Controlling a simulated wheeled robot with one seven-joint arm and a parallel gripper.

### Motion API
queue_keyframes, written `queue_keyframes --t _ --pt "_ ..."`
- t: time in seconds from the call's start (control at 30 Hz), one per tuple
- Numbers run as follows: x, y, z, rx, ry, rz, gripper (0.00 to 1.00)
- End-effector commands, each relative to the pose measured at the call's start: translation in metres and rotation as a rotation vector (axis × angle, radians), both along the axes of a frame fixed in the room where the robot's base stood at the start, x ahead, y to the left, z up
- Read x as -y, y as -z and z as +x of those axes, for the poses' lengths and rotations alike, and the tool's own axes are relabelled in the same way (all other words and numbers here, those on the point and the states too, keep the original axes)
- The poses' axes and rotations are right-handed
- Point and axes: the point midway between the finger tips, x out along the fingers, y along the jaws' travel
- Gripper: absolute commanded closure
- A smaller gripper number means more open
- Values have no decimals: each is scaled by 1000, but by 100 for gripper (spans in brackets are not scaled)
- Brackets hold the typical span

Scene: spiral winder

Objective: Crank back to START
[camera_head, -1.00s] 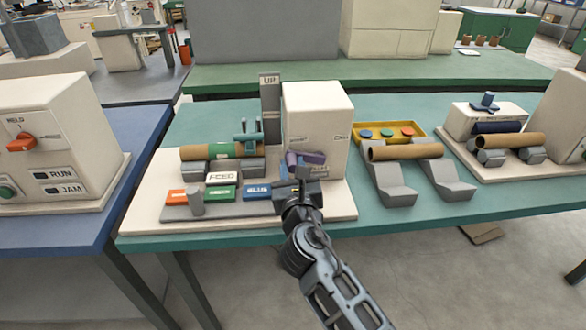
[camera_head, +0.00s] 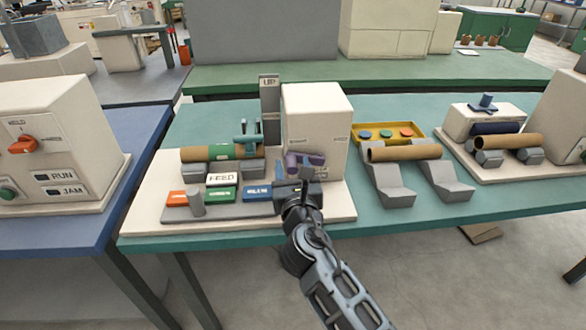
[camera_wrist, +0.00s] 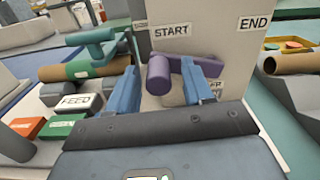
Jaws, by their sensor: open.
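The purple crank (camera_wrist: 175,72) is on the front of the cream winder box (camera_head: 318,115); it also shows in the head view (camera_head: 305,160). In the wrist view the START label (camera_wrist: 171,31) is above the crank and the END label (camera_wrist: 253,23) is to the upper right. My gripper (camera_wrist: 160,88) is open, with its two blue fingers on either side of the purple crank's near part. I cannot tell whether either finger touches it. In the head view my gripper (camera_head: 292,173) stands in front of the winder box and hides part of the crank.
Left of the gripper are a FEED block (camera_head: 222,179), a green block (camera_head: 222,194), an orange block (camera_head: 177,198) and a blue block (camera_head: 257,193). A brown tube with a green band (camera_head: 195,153) lies behind them. Another tube (camera_head: 404,153) rests on grey cradles to the right.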

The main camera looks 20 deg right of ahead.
Motion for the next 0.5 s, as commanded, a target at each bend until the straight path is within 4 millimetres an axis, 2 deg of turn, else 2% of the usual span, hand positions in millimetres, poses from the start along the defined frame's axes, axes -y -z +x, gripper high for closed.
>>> queue_keyframes --t 0.17,0.5 --pt "-4 1 -10 -1 -1 0 49" --pt "-20 2 -60 -1 -2 0 49"
